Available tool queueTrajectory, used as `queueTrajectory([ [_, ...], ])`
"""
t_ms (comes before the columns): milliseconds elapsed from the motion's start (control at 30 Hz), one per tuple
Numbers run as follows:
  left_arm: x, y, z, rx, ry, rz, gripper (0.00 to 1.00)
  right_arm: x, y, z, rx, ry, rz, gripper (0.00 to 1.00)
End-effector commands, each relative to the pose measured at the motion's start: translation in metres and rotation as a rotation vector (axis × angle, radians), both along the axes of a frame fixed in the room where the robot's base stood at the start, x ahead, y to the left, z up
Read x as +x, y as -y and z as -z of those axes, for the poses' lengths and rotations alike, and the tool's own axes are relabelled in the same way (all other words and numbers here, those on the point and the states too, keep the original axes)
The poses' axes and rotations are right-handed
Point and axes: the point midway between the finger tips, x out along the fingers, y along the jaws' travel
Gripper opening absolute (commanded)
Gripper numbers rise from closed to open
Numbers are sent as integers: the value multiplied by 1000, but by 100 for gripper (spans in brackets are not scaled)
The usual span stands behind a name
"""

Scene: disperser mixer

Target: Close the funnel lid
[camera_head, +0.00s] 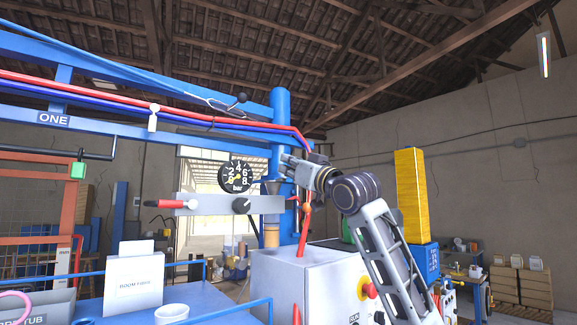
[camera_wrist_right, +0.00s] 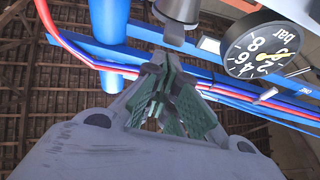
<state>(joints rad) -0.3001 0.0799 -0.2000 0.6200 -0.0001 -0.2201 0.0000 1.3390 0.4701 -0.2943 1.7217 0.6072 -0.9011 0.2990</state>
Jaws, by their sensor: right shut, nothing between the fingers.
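My right gripper (camera_head: 287,160) is shut and empty, raised in front of the blue column, with its fingers pointing left. In the wrist view its green-padded fingers (camera_wrist_right: 163,88) are together, with nothing between them. A small dark funnel-like part (camera_head: 271,187) sits just below and left of the fingers in the head view, above a tan cylinder. A grey cylindrical part (camera_wrist_right: 177,12) shows beyond the fingertips in the wrist view and may be the same funnel. I cannot make out the lid or its position. My left gripper is not in view.
A pressure gauge (camera_head: 235,176) stands left of the gripper, above a grey bar (camera_head: 215,203) with a black knob. The blue column (camera_head: 280,115) and red and blue hoses are close behind. A grey control cabinet (camera_head: 300,280) is below. A white cup (camera_head: 172,314) stands front left.

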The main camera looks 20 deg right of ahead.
Motion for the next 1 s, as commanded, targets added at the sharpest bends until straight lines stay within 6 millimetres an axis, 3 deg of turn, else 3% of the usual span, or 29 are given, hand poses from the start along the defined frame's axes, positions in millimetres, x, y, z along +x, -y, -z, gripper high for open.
queueTrajectory([
  [467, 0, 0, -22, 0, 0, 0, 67, 4, 1, -24, 3, 8, 0, 0],
  [1000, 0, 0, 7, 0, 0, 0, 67, -46, 19, 1, 3, 10, 0, 0],
])
